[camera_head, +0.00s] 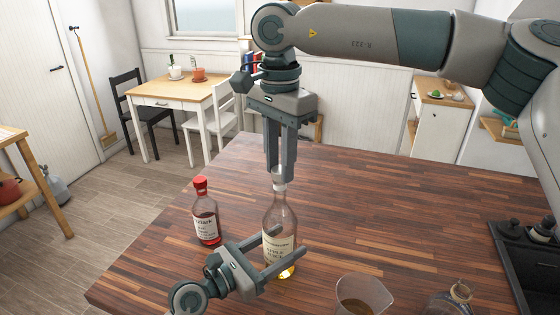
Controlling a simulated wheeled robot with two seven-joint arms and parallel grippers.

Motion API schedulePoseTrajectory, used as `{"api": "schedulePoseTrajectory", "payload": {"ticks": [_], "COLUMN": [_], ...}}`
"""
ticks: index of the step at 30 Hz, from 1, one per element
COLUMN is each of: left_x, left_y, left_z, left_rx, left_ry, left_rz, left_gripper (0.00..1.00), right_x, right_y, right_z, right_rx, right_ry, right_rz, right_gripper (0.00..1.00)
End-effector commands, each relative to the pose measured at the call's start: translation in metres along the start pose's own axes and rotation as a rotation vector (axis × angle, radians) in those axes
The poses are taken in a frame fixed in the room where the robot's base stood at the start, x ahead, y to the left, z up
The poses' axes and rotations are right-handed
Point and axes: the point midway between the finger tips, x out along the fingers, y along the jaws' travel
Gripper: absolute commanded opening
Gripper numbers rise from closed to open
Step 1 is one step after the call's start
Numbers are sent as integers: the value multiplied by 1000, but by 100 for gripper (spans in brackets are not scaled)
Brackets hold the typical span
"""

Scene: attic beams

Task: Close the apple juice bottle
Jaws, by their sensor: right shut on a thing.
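The apple juice bottle (280,217) stands upright near the left side of the wooden counter. It is clear glass with a pale label and a little yellow liquid at the bottom. My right gripper (281,175) points straight down above its neck, shut on a small whitish piece (279,183) at the bottle's mouth, probably the cap. The fingertips hide most of it, so I cannot tell whether it is seated. My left gripper (288,242) comes in low from the left with one finger on each side of the bottle body. Whether its fingers press on the glass is not clear.
A red-capped bottle (205,212) stands close by on the left. A glass pitcher (362,297) and another glass vessel (452,299) stand at the front right. A dark sink or tray (512,268) lies at the right edge. The counter's middle (400,205) is clear.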

Motion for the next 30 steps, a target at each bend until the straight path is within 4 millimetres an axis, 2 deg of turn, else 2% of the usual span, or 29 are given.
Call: {"api": "schedulePoseTrajectory", "payload": {"ticks": [24,29,30], "left_x": [0,0,0], "left_y": [0,0,0], "left_z": [0,0,0], "left_rx": [-1,-1,0], "left_ry": [0,0,0], "left_rz": [1,1,1], "left_gripper": [0,0,0], "right_x": [1,1,1], "right_y": [1,0,0], "right_z": [0,0,0], "right_rx": [1183,1193,1193], "right_ry": [1,1,1], "right_rz": [1,1,1], "right_gripper": [0,0,32]}}
